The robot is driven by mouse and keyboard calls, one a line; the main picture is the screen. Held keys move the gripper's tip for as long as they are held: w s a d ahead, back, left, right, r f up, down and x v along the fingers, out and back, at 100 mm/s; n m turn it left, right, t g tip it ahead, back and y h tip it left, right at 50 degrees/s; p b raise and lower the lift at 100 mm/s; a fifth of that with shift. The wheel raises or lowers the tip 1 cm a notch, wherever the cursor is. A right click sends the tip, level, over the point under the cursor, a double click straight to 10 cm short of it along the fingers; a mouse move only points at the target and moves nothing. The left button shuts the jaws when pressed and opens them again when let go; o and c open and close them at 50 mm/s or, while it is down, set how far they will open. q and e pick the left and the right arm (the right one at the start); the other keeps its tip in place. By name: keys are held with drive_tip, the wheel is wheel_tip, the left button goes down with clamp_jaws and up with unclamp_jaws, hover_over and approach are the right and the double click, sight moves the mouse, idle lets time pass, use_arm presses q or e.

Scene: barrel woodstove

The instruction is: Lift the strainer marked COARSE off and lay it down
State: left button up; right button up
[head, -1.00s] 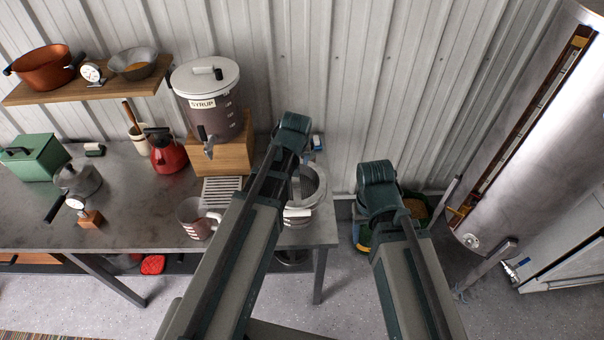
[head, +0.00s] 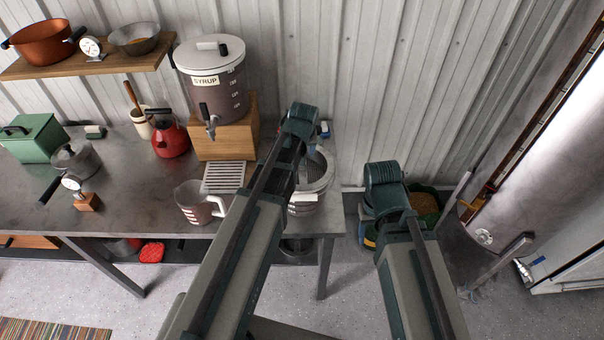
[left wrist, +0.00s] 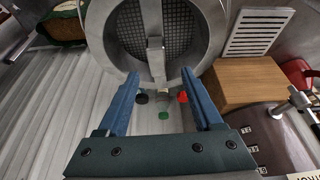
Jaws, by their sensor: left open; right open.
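A round metal strainer (head: 322,176) stands at the right end of the metal table, partly hidden by my left arm; no COARSE marking is readable. In the left wrist view, a round metal rim with dark mesh (left wrist: 182,30) inside fills the top middle, and a metal bar (left wrist: 154,52) runs down across it. My left gripper (left wrist: 160,75) is open, its two blue fingers apart on either side of the bar's lower end, not closed on it. My right gripper (head: 385,190) is right of the table, over the floor, away from the strainer; its fingertips are hard to make out.
A syrup dispenser (head: 215,80) stands on a wooden block (head: 228,138) behind a slatted rack (head: 223,177). A measuring jug (head: 196,205) is left of my left arm. A red kettle (head: 171,138) stands farther left. The table's front middle (head: 130,200) is clear.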

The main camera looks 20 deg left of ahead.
use_arm(q)
drive_tip(key=shift+f, duration=0.1)
drive_tip(key=b+x, duration=0.4)
drive_tip(key=shift+d+f+b, duration=0.25)
drive_tip(key=shift+f+b, duration=0.05)
drive_tip(key=shift+f, duration=0.05)
drive_tip(key=shift+w+f, duration=0.1)
drive_tip(key=shift+f, duration=0.15)
drive_tip(key=shift+r, duration=0.1)
clamp_jaws()
idle(1.0)
